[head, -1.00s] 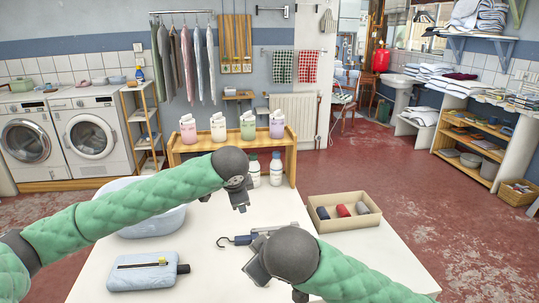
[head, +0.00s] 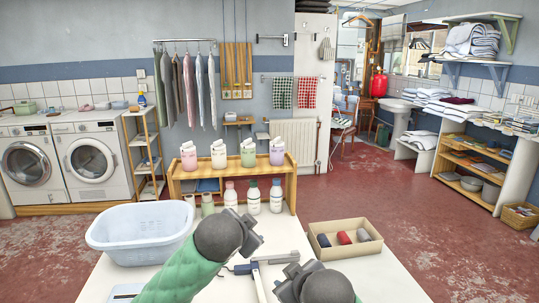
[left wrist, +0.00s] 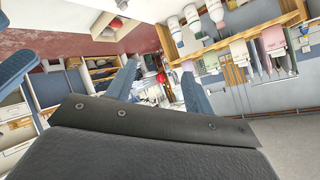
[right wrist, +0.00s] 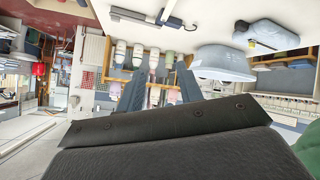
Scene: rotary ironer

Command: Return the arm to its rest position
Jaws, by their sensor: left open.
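In the head view my left gripper (head: 254,238) is over the table, in front of the bottles; the arm comes up from the bottom. Its two blue fingers stand apart in the left wrist view (left wrist: 160,85), with nothing between them. My right gripper (head: 288,280) is low over the table's near side in the head view, its fingertips hard to make out there. In the right wrist view (right wrist: 160,90) its two fingers stand apart and empty. Both forearms are partly out of the head view.
A pale blue basin (head: 140,247) stands at the table's left. A grey metal tool (head: 280,259) lies close by my grippers. A tray (head: 345,252) with rolls is at the right, and bottles (head: 253,197) stand at the back. Open red floor lies beyond.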

